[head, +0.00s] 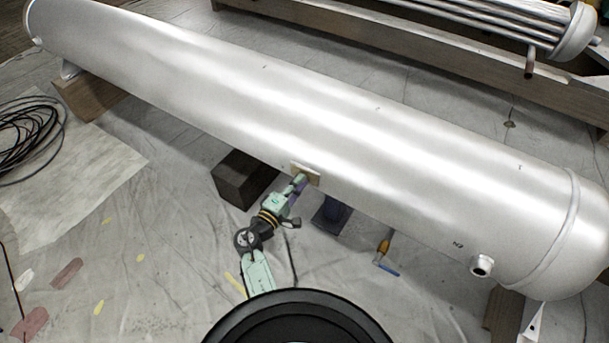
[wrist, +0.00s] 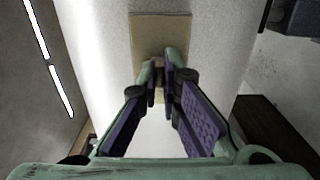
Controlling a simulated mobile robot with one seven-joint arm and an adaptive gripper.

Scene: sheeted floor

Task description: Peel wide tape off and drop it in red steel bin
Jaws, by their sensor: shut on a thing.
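A tan rectangular piece of wide tape (head: 313,175) lies on the lower near side of the long silver vessel (head: 370,130). The wrist view shows the tape (wrist: 160,32) flat against the pale vessel surface, straight ahead of the fingers. My gripper (head: 299,180) is at the tape's near edge. In the wrist view my gripper (wrist: 161,78) has its fingertips close together over the lower part of the tape, shut on it. The fingers hide the pinched part. I see no red steel bin in either view.
Beneath the vessel are a dark block (head: 243,180), a dark purple object (head: 331,214) and an orange-handled tool (head: 385,246). A nozzle (head: 481,265) juts from the vessel at right. Coiled black cable (head: 30,128) lies at left. The sheeted floor (head: 165,240) is mostly open at lower left.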

